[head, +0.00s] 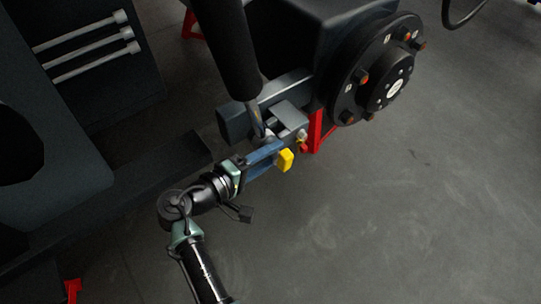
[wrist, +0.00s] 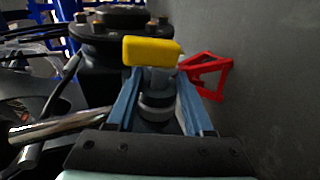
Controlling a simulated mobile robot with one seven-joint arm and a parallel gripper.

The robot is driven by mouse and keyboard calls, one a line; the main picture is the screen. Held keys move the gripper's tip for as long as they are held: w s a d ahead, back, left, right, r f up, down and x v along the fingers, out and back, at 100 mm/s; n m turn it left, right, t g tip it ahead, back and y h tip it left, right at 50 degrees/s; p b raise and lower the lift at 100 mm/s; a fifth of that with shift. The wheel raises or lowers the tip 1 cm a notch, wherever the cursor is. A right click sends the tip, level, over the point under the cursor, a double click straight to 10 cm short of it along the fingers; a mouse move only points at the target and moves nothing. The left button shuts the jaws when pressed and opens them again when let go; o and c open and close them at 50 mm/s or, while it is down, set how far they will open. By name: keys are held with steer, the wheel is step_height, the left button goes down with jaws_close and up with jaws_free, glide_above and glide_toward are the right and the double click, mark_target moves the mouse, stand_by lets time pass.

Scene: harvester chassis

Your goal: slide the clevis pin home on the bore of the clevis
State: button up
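The clevis pin, as I take it, shows a yellow block-shaped end (head: 286,160) just past my fingertips in the head view. In the wrist view the yellow end (wrist: 152,52) sits at the tips, with a grey round body (wrist: 158,100) below it between the blue fingers. My gripper (head: 266,151) is at the clevis; its fingers (wrist: 159,80) lie on either side of the grey part and seem closed on it. The clevis (head: 289,116) is a grey bracket at the lower end of the black cylinder. The bore is hidden, and how deep the pin sits cannot be told.
The thick black cylinder (head: 233,50) slopes down to the clevis. A dark wheel hub (head: 376,75) with orange-tipped studs stands at upper right, with a red stand (head: 316,130) beside it. A dark chassis beam (head: 160,160) runs left. The floor (head: 430,220) at right is clear.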

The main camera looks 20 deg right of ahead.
steer(key=shift+w+r, duration=0.1)
steer(key=shift+r, duration=0.05)
steer(key=p+v, duration=0.5)
steer(key=v, duration=0.8)
